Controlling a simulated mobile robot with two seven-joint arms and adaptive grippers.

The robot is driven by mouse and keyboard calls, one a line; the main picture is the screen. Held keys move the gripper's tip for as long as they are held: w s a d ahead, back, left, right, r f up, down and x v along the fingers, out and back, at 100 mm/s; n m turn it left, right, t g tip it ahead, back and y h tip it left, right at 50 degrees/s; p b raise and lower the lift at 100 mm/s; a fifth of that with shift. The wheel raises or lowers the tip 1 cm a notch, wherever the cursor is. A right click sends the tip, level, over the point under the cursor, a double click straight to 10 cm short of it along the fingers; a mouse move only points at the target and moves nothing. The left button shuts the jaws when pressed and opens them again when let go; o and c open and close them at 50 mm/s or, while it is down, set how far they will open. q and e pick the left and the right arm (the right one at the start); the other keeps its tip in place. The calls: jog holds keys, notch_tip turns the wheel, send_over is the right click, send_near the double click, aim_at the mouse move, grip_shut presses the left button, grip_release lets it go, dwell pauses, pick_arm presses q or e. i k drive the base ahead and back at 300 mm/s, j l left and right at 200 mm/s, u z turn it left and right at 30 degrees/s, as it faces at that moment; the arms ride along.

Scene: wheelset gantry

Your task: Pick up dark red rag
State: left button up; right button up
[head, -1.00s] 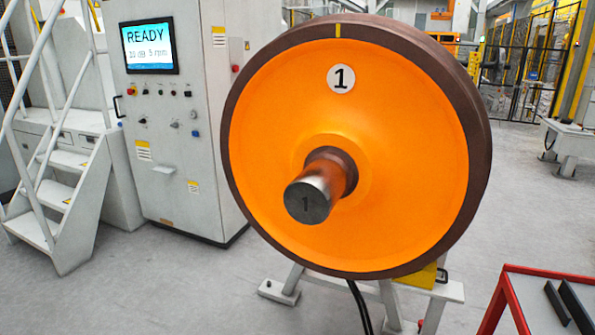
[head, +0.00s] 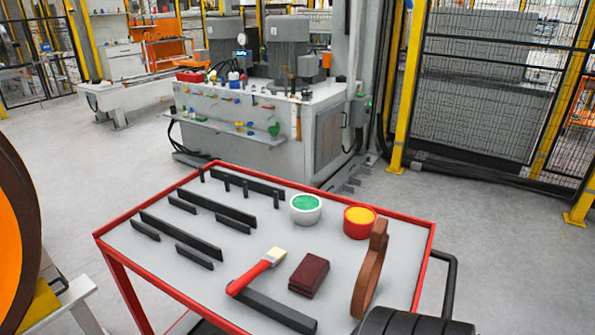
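The dark red rag (head: 309,274) is a small folded block lying flat on the grey top of a red-rimmed cart (head: 112,232), toward its front right. It lies between a red-handled brush (head: 258,272) on its left and an upright brown curved piece (head: 369,272) on its right. The rag is fully in view and nothing covers it. Neither of my grippers is in view.
The cart also holds a white tub with green contents (head: 306,210), a red tub with yellow contents (head: 360,222) and several dark bars (head: 180,236). A black ribbed shape (head: 412,322) cuts in at bottom right. Open floor lies around the cart.

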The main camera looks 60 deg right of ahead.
aim_at(307, 277)
jog(key=z, duration=1.95)
